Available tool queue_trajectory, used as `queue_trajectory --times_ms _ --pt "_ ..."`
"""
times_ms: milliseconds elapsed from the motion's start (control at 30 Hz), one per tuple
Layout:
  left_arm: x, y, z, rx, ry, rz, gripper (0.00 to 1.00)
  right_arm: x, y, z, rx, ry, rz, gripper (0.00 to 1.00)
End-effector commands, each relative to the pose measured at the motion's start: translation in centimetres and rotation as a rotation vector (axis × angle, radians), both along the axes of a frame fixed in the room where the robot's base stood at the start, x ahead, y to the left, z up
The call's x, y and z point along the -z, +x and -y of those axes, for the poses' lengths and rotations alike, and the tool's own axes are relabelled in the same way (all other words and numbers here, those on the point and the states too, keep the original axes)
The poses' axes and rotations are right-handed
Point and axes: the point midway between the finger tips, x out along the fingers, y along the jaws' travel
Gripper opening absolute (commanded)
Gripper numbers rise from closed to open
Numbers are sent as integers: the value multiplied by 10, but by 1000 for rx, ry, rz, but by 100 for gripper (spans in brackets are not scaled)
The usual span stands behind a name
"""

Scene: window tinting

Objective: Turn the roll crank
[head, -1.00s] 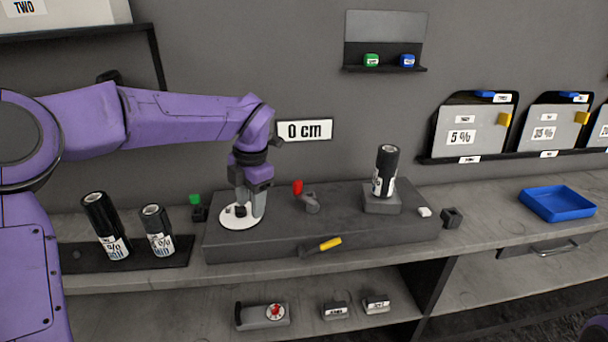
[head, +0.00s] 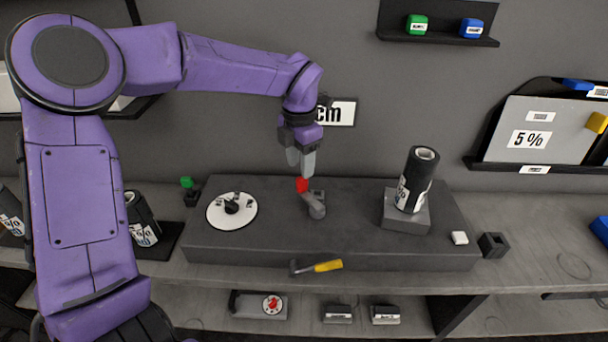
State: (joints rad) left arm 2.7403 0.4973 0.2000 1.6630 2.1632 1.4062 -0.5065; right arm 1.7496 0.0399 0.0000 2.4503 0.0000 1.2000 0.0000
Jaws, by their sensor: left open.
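The roll crank (head: 316,207) stands on the dark grey bench block (head: 350,240), a grey arm with a red knob (head: 302,184) at its upper left end. My left gripper (head: 301,172) points down with its fingers just above the red knob. It is open; whether the fingertips touch the knob I cannot tell. A black film roll (head: 418,180) stands upright on a grey holder (head: 405,216) to the right of the crank. My right gripper is not in view.
A white dial (head: 231,211) with a black knob lies left of the crank. A yellow-handled lever (head: 327,266) sits at the block's front. Another black roll (head: 142,218) stands at the left behind my arm.

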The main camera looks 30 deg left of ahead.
Motion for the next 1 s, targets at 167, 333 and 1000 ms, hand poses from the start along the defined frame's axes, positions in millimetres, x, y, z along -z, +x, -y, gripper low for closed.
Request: queue_trajectory --times_ms 167,333,1000 --pt "39 4 0 0 3 -8 47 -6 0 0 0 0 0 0" --pt "57 5 -1 -1 2 -7 47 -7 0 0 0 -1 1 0" --pt "59 6 -1 1 0 -4 0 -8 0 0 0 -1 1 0"
